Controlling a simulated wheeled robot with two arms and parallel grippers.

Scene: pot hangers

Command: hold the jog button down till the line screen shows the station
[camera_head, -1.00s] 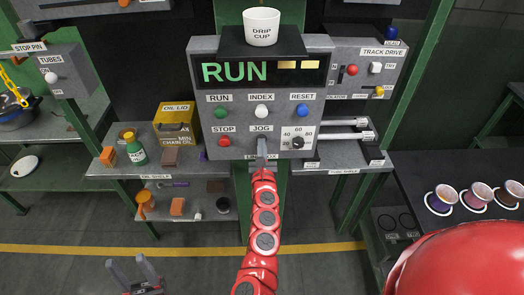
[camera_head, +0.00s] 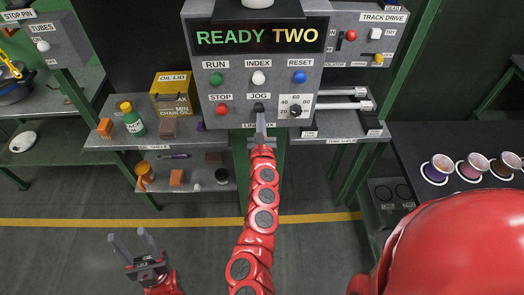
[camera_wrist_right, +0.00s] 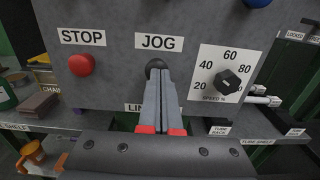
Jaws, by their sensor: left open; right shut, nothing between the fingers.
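The line screen (camera_head: 258,37) at the top of the grey line box reads READY in green and TWO in yellow. The dark jog button (camera_head: 258,107) sits under the JOG label; it also shows in the right wrist view (camera_wrist_right: 154,66). My right gripper (camera_head: 260,120) is shut and empty, its fingertips at the jog button. In the right wrist view the fingertips (camera_wrist_right: 158,74) cover the button's lower part; I cannot tell whether they press it. My left gripper (camera_head: 132,240) is open and empty, low at the left over the floor.
The red stop button (camera_head: 222,109) and speed knob (camera_head: 295,111) flank the jog button. The green run (camera_head: 216,79), white index (camera_head: 258,77) and blue reset (camera_head: 299,76) buttons sit above.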

